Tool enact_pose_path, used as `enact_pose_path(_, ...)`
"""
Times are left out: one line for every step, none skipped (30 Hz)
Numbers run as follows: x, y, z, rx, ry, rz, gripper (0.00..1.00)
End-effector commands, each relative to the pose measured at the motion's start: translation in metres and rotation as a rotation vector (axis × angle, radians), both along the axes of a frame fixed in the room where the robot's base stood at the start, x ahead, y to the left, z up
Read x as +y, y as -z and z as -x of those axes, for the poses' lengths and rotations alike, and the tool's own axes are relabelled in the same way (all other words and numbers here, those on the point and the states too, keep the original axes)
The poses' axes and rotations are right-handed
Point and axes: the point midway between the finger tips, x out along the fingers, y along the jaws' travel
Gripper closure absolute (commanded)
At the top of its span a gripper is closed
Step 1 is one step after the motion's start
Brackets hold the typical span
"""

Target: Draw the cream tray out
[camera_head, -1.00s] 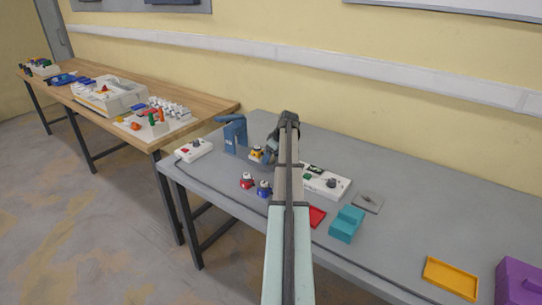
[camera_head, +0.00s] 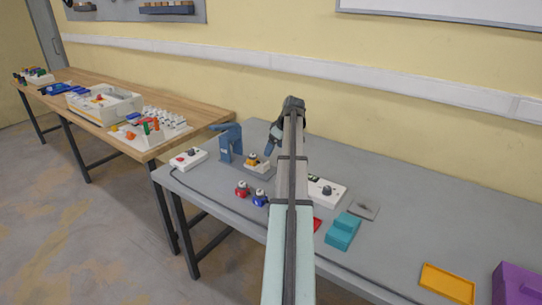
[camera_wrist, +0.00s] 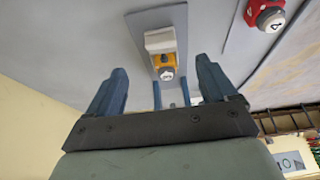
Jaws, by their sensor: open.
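The cream tray (camera_head: 263,168) is a small block on a grey base plate beside the upright blue press (camera_head: 229,142). A yellow piece (camera_head: 252,161) with a white top is at it. In the wrist view the cream tray (camera_wrist: 160,40) lies on the grey plate (camera_wrist: 133,24), with the yellow piece (camera_wrist: 164,64) at its lower end. In the head view my arm hides part of the gripper, just right of the tray. I cannot tell its exact height.
Red (camera_head: 242,188) and blue (camera_head: 260,197) knobbed pieces stand in front. A white control box (camera_head: 188,158) is at left, another (camera_head: 327,191) right of my arm. A teal box (camera_head: 343,231), yellow tray (camera_head: 447,283) and purple box (camera_head: 515,290) lie right. The right rear table is clear.

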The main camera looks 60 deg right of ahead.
Motion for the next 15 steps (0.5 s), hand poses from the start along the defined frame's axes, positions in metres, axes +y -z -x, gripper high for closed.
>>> enact_pose_path(0.0,-0.007,0.003,0.0,0.0,0.001,0.15)
enact_pose_path(0.0,-0.011,0.004,0.0,0.0,0.0,0.15)
enact_pose_path(0.0,-0.015,0.006,0.0,0.0,0.0,0.15)
enact_pose_path(0.0,-0.018,0.007,0.0,0.0,0.0,0.15)
enact_pose_path(0.0,-0.021,0.008,0.0,0.0,0.0,0.15)
enact_pose_path(0.0,-0.023,0.009,0.0,0.0,0.0,0.15)
enact_pose_path(0.0,-0.025,0.01,0.0,0.0,0.0,0.15)
enact_pose_path(0.0,-0.026,0.011,0.0,0.0,0.0,0.15)
enact_pose_path(0.0,-0.028,0.011,0.001,0.0,-0.001,0.15)
enact_pose_path(0.0,-0.028,0.012,0.001,0.0,-0.001,0.15)
enact_pose_path(0.0,-0.029,0.012,0.001,0.0,-0.001,0.15)
enact_pose_path(0.0,-0.03,0.012,0.001,-0.001,-0.002,0.15)
enact_pose_path(0.0,-0.03,0.013,0.001,-0.001,-0.002,0.15)
enact_pose_path(0.0,-0.03,0.013,0.001,-0.001,-0.002,0.15)
enact_pose_path(0.0,-0.03,0.013,0.001,-0.001,-0.002,0.15)
